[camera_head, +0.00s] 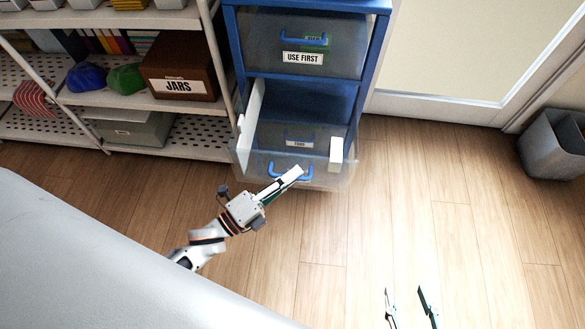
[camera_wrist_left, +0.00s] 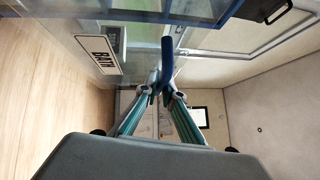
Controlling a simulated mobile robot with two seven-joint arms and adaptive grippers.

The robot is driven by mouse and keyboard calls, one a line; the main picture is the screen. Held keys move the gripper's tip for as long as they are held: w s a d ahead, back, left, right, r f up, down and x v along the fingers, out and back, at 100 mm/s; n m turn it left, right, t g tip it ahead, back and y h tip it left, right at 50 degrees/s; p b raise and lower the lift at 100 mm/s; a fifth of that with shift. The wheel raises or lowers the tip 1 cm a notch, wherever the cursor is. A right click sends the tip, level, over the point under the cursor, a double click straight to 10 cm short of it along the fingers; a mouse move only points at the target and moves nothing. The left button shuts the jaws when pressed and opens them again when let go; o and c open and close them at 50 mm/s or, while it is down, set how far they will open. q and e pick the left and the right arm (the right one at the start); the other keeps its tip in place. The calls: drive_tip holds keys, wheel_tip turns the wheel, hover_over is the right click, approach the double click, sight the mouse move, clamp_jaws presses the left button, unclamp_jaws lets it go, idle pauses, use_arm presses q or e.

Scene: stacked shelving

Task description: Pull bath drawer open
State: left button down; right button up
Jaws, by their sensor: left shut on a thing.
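The bath drawer (camera_head: 336,180), with a translucent front, is pulled out of the blue cabinet (camera_head: 369,72). Its white side walls show and its inside looks open to view. Its BATH label (camera_wrist_left: 97,55) shows in the left wrist view. My left gripper (camera_head: 293,176) is at the drawer's blue handle (camera_head: 272,168) and shut on it. In the left wrist view the fingers close around the handle (camera_wrist_left: 168,62). The gripper covers part of the handle in the head view. My right gripper (camera_head: 406,291) is over the floor at the bottom, its fingers apart and empty.
The USE FIRST drawer (camera_head: 340,50) above is shut. A drawer with a blue handle and a small label (camera_head: 299,142) shows below, behind the pulled-out one. White shelving (camera_head: 165,103) with a JARS box (camera_head: 178,68) stands left. A grey bin (camera_head: 552,145) stands right. Floor between is clear.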

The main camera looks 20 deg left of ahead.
use_arm(q)
drive_tip(key=shift+s, duration=0.1)
use_arm(e)
drive_tip(key=shift+w+r, duration=0.15)
drive_tip(key=shift+w, duration=0.1)
